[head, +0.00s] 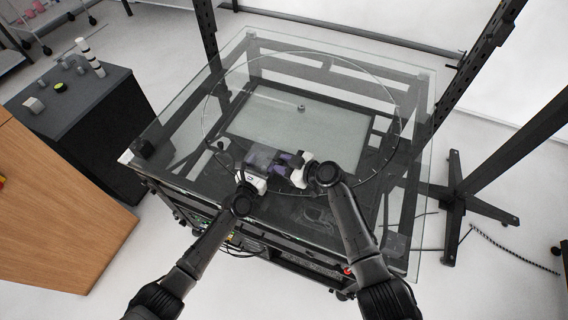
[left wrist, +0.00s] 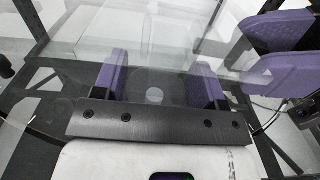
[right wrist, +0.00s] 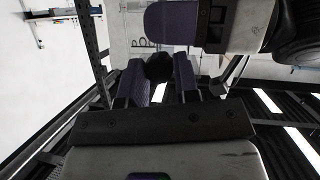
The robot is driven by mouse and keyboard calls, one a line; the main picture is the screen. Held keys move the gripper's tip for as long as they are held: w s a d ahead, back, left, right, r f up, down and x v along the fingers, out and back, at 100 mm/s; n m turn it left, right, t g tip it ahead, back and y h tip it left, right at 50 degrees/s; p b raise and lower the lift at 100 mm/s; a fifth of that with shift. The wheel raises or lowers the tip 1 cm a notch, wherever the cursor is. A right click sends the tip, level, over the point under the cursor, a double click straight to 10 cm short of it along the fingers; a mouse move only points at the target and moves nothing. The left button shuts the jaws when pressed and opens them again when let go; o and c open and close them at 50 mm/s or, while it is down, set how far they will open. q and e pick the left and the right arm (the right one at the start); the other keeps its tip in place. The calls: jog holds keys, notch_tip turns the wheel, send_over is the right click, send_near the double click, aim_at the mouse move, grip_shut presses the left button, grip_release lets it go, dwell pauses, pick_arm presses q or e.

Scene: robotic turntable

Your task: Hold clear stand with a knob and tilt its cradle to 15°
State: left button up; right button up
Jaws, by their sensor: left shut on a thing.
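The clear stand (head: 263,155) is see-through and hard to make out on the glass turntable, near its front edge. My left gripper (left wrist: 160,80) is shut on the stand, with a purple finger on each side of the clear part (left wrist: 153,60). The black knob (right wrist: 159,67) lies between the fingertips of my right gripper (right wrist: 160,72). Those fingers look apart, one on either side of the knob; contact is unclear. The right gripper's purple fingers also show at the upper right of the left wrist view. The cradle's angle cannot be read.
The round glass turntable (head: 232,82) lies on a glass-topped dark frame. A dark cabinet (head: 70,110) with small items stands at left beside a wooden surface (head: 45,205). Black posts rise behind and at right. The glass behind the grippers is mostly clear.

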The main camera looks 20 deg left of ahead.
jog(key=c, duration=0.4)
jog(key=shift+w+m+g, duration=0.1)
jog(key=shift+m+g, duration=0.6)
jog(key=shift+m, duration=0.3)
jog(key=o, duration=0.9)
jog(key=shift+o, duration=0.2)
jog(key=shift+d, duration=0.1)
jog(key=v, duration=1.2)
